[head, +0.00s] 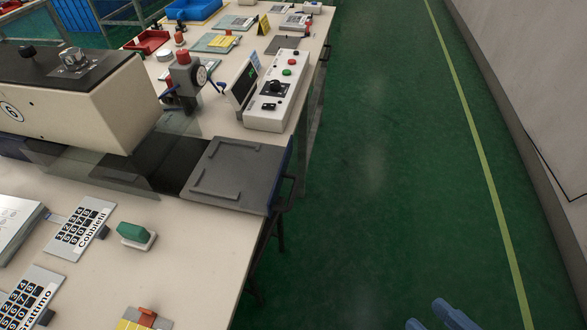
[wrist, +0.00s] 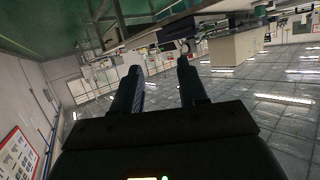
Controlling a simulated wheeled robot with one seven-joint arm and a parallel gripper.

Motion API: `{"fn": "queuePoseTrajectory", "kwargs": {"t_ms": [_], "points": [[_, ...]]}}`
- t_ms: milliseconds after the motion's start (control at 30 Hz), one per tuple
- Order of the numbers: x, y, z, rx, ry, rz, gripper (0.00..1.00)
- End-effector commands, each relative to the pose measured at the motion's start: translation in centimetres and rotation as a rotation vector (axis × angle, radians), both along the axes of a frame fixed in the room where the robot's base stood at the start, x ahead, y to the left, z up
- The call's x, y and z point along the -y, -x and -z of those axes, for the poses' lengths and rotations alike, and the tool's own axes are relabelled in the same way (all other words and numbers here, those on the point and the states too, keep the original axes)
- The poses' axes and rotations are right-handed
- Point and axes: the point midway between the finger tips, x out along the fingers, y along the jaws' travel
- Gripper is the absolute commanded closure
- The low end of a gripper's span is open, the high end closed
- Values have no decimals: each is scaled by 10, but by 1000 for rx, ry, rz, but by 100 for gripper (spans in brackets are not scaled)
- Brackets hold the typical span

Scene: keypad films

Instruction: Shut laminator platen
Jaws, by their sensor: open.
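The laminator is a cream press housing (head: 75,100) marked 6, at the left in the head view. Its grey platen (head: 235,172) lies pulled out to the right of the housing, near the table's right edge. The platen has raised corner strips, a blue front and a dark handle (head: 288,190) on its right side. Dark see-through panels hang between housing and platen. My gripper (wrist: 160,78) is open and empty in the wrist view, pointing at the room, with nothing between its fingers. The platen cannot be made out in the wrist view.
A white control box (head: 277,95) with buttons stands behind the platen, beside a grey gauge post (head: 187,85). Keypad films (head: 78,228) and a green-handled block (head: 136,235) lie in front. The green floor (head: 390,190) right of the table is clear up to the wall.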

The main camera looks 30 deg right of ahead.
Motion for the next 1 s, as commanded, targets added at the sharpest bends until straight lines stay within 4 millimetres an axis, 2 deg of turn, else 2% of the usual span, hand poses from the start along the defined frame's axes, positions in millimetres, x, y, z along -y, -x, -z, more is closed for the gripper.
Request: {"fn": "queuePoseTrajectory", "kwargs": {"t_ms": [33,200,400,500,633,767,867,1000], "points": [[8,-8,22,-35,-35,36,63],[29,-32,102,-195,-220,152,79],[43,-70,172,-343,-485,229,98],[48,-95,194,-394,-631,238,100],[53,-132,208,-437,-828,213,100],[62,-173,202,-447,-1022,144,100],[71,-205,186,-434,-1165,61,100],[92,-244,147,-386,-1332,-97,100]]}}
